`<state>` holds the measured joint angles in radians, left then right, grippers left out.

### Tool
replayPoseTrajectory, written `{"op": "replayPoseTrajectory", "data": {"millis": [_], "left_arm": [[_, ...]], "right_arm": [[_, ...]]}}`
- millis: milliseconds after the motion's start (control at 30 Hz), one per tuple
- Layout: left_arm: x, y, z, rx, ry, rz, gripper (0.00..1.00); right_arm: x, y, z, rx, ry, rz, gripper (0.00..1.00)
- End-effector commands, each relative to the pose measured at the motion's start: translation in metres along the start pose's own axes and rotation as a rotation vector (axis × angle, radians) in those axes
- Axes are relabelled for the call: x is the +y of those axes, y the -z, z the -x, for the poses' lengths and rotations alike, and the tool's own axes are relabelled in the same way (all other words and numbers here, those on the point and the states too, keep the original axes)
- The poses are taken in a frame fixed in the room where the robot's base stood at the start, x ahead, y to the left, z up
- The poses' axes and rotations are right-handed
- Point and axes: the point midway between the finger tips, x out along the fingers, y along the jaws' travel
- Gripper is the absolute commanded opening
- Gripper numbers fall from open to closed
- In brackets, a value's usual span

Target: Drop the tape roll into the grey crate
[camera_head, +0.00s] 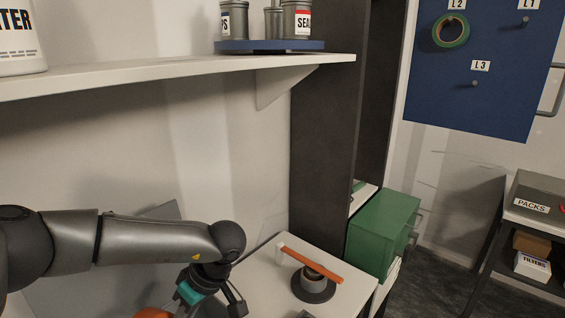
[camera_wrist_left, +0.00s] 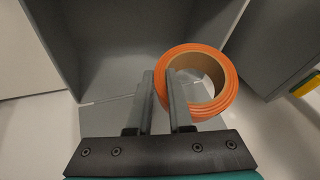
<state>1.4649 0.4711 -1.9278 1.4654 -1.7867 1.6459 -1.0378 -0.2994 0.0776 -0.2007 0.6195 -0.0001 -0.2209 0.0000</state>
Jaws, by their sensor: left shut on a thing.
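The orange tape roll (camera_wrist_left: 226,97) with a brown cardboard core is in the left wrist view. My left gripper (camera_wrist_left: 161,78) is shut on its wall, with one finger inside the ring and one outside. Grey walls and a grey floor, apparently the grey crate (camera_wrist_left: 110,40), fill the view behind the roll. I cannot tell how high the roll is above the floor. In the head view only a sliver of the orange roll (camera_head: 153,313) shows at the bottom edge. A grey panel there is partly hidden behind my left arm. My right gripper is out of view.
A pale bench (camera_head: 262,272) holds a dark round stand (camera_head: 314,292) with an orange bar across it. A green box (camera_head: 383,232) stands to its right. A shelf (camera_head: 180,72) overhangs my arm. A green tape ring (camera_head: 437,43) hangs on the blue board.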

Motion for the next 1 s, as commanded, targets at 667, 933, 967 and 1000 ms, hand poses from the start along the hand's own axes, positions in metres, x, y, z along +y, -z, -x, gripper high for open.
{"op": "replayPoseTrajectory", "data": {"millis": [667, 933, 967, 1000], "left_arm": [[0.001, 0.000, 0.000, 0.000, -0.001, 0.000, 0.54], [0.002, -0.001, 0.008, -0.001, -0.004, 0.000, 0.54], [0.002, -0.001, 0.012, -0.001, -0.005, 0.000, 0.54], [0.002, -0.001, 0.018, 0.000, -0.005, 0.000, 0.54]], "right_arm": [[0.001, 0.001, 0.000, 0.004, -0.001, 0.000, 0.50], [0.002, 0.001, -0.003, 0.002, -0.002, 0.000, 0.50], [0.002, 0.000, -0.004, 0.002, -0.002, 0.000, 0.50], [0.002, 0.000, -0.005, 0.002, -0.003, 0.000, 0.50]]}}
